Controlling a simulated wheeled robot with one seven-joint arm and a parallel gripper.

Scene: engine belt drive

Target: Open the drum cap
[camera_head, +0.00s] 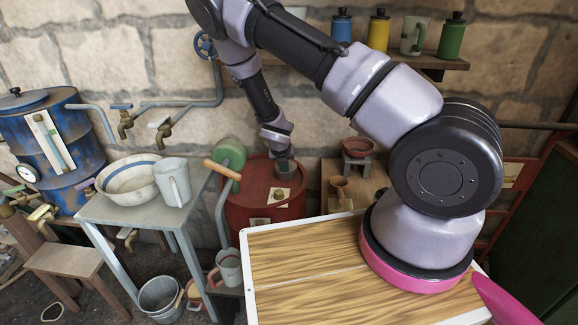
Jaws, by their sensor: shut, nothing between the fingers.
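A red drum (262,208) stands against the wall in the middle, with pale labels on its front and top. My arm reaches down from the top of the view, and my gripper (285,165) is over the right part of the red drum's top. It is shut and empty. The gripper is small and dark here, and I cannot tell whether it touches the drum. No cap shows clearly on the red drum. A blue drum (85,147) stands at the far left, with a small black cap (15,91) on its lid.
A grey table (135,212) with a basin (128,182) and pitcher (173,182) stands left of the red drum. A green cylinder with a wooden-handled crank (222,170) is close beside the drum. A wooden-topped surface (305,262) lies in front. Bottles line the wall shelf (440,63).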

